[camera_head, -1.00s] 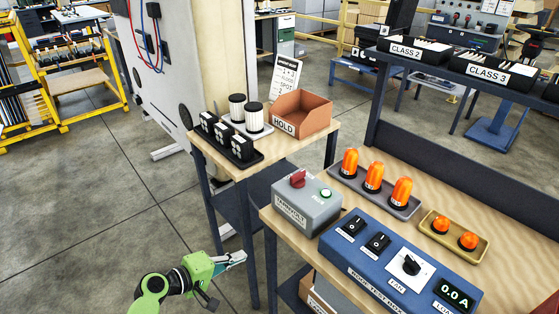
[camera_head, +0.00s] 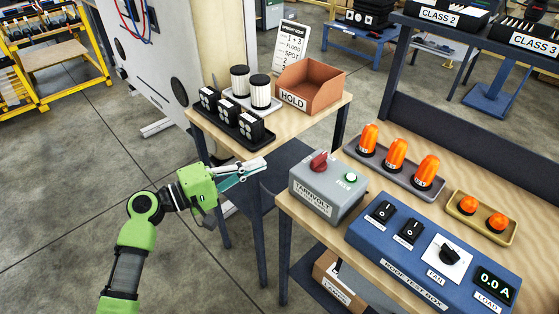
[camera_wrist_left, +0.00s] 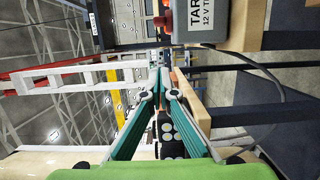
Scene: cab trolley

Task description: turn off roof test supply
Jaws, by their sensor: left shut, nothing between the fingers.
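The grey 12 V supply box (camera_head: 322,203) stands at the left end of the wooden bench, with a red knob (camera_head: 318,161) and a lit green lamp (camera_head: 350,178) on its top. It also shows in the left wrist view (camera_wrist_left: 210,22), turned sideways and cut by the top edge. The blue roof test box (camera_head: 425,262) sits to its right, with black switches, a fan dial and a display reading 0.0 A. My left gripper (camera_head: 262,166) is shut and empty, left of the supply box and apart from it. Its fingers meet in the left wrist view (camera_wrist_left: 165,82). My right gripper is not seen.
Trays with orange beacons (camera_head: 396,155) stand behind the roof test box. A gap of open floor lies between my left arm and the bench.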

